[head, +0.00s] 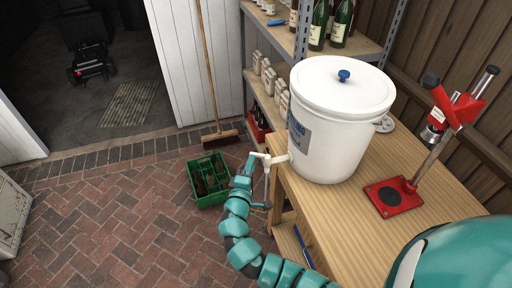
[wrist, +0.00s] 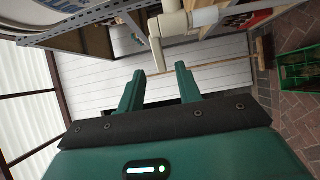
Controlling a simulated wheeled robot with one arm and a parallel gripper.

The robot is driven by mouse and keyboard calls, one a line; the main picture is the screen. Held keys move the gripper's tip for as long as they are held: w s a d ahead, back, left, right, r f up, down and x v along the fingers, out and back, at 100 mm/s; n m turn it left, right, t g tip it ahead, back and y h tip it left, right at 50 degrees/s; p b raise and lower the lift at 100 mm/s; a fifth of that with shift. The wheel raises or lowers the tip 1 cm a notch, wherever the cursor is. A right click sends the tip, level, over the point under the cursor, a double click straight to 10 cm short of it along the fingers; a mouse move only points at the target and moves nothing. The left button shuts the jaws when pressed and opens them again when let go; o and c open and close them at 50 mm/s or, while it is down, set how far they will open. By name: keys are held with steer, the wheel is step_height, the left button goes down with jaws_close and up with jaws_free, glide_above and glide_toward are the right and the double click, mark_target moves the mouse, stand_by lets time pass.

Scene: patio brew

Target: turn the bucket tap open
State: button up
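The white bucket (head: 335,125) with a lid and blue knob stands upright on the wooden bench. Its cream tap (head: 276,159) sticks out low on the bucket's left side. In the wrist view the tap (wrist: 190,20) is at the top, and its thin lever (wrist: 157,45) points down toward my fingers. My gripper (wrist: 159,70) is open, its two teal fingers apart. The lever's end appears between the fingertips, nearer the left finger; I cannot tell whether it touches. In the head view my gripper (head: 251,160) is beside the tap, its fingers hard to make out.
The wooden bench (head: 345,220) carries a red bottle capper (head: 435,150) to the right of the bucket. A green crate (head: 208,180) with bottles stands on the brick floor. Shelves with bottles stand behind, and a broom (head: 220,136) leans nearby.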

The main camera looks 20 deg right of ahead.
mark_target(260, 156)
steer(key=p+x, duration=0.2)
steer(key=x, duration=0.5)
steer(key=shift+w+d, duration=0.2)
steer(key=shift+w, duration=0.1)
steer(key=shift+f, duration=0.1)
jaws_close()
